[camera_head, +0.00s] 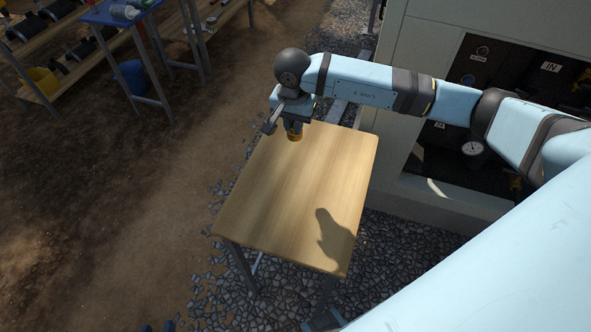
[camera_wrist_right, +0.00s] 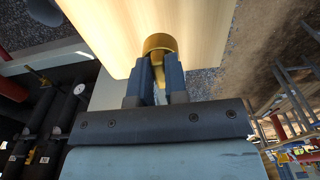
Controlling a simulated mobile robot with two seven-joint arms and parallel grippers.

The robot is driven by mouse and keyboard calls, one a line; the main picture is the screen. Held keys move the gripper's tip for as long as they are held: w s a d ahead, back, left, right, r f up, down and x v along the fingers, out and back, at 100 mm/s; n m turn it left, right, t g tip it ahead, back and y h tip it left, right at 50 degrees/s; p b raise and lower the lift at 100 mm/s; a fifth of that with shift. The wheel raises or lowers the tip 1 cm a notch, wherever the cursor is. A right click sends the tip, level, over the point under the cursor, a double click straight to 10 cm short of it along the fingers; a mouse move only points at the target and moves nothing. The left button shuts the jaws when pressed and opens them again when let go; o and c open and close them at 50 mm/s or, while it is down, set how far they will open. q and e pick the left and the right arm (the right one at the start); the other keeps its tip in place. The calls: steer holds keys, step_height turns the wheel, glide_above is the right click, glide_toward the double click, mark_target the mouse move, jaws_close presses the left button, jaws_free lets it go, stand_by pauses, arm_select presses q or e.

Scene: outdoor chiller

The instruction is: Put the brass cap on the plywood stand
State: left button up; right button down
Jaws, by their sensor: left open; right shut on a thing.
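The brass cap (camera_head: 295,136) is a small gold-coloured round piece at the tip of my right gripper (camera_head: 294,128). In the right wrist view the cap (camera_wrist_right: 158,42) sits between the ends of the two blue-grey fingers (camera_wrist_right: 159,72), which are shut on it. The plywood stand (camera_head: 295,195) is a pale wood top on grey metal legs. The cap is over the stand's far left part; I cannot tell whether it touches the top.
A pale chiller cabinet (camera_head: 412,120) with a gauge (camera_head: 472,148) and pipes stands right of the stand. A blue table (camera_head: 117,14) and wooden shelves (camera_head: 62,50) stand far left. Gravel (camera_head: 240,290) surrounds the stand. The rest of the plywood top is clear, with an arm-shaped shadow.

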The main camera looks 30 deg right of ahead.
step_height(320, 180, down, 17)
steer(key=shift+r+p, duration=0.15)
steer(key=shift+p, duration=0.7)
steer(key=shift+f, duration=0.3)
steer(key=shift+f, duration=0.2)
steer(key=c, duration=1.1)
jaws_free()
steer(key=shift+r, duration=0.1)
steer(key=shift+r, duration=0.1)
